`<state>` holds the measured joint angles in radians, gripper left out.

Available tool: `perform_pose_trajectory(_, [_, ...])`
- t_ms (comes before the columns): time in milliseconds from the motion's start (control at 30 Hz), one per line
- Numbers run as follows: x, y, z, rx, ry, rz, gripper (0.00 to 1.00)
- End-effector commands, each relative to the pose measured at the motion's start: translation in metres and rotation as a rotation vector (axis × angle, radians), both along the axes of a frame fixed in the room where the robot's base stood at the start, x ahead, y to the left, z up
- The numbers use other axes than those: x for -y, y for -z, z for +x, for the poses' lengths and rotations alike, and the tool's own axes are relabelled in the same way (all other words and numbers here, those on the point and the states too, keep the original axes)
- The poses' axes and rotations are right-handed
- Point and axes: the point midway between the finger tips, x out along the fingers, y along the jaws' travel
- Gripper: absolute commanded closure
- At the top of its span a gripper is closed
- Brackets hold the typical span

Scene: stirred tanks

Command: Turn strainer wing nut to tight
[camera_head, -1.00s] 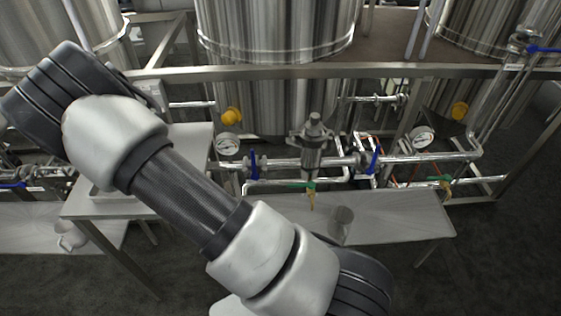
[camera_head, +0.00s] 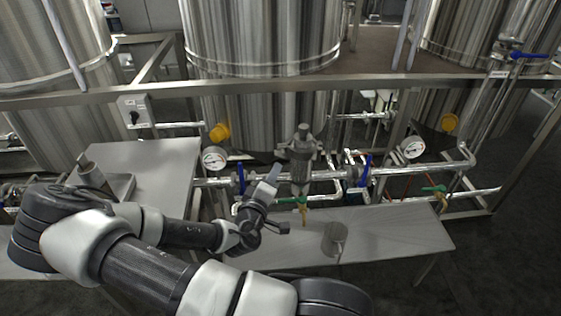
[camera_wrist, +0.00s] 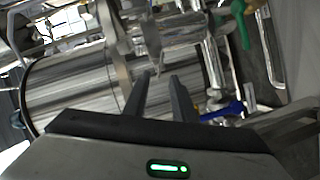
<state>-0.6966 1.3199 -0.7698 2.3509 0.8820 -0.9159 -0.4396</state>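The strainer (camera_head: 301,165) is an upright grey metal body on the pipe, in the middle of the head view. Its lid has a knob on top and small wing-like parts at the sides; the wing nut is too small to make out surely. My gripper (camera_head: 273,176) is just left of and in front of the strainer, apparently apart from it.
Blue valve handles (camera_head: 365,170) flank the strainer, and a green handle (camera_head: 291,199) is below it. A metal cup (camera_head: 334,238) stands on the low bench (camera_head: 395,228). Pressure gauges (camera_head: 214,158) and a frame rail (camera_head: 250,82) are close by. A grey table (camera_head: 160,160) is at left.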

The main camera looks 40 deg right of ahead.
Motion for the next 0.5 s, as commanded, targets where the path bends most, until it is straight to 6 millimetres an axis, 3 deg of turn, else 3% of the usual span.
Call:
perform_pose_trajectory(200, [0.038,0.008,0.028,0.0,0.005,0.0,0.76])
perform_pose_trajectory(500, [0.066,0.013,0.051,-0.002,0.001,0.001,0.76])
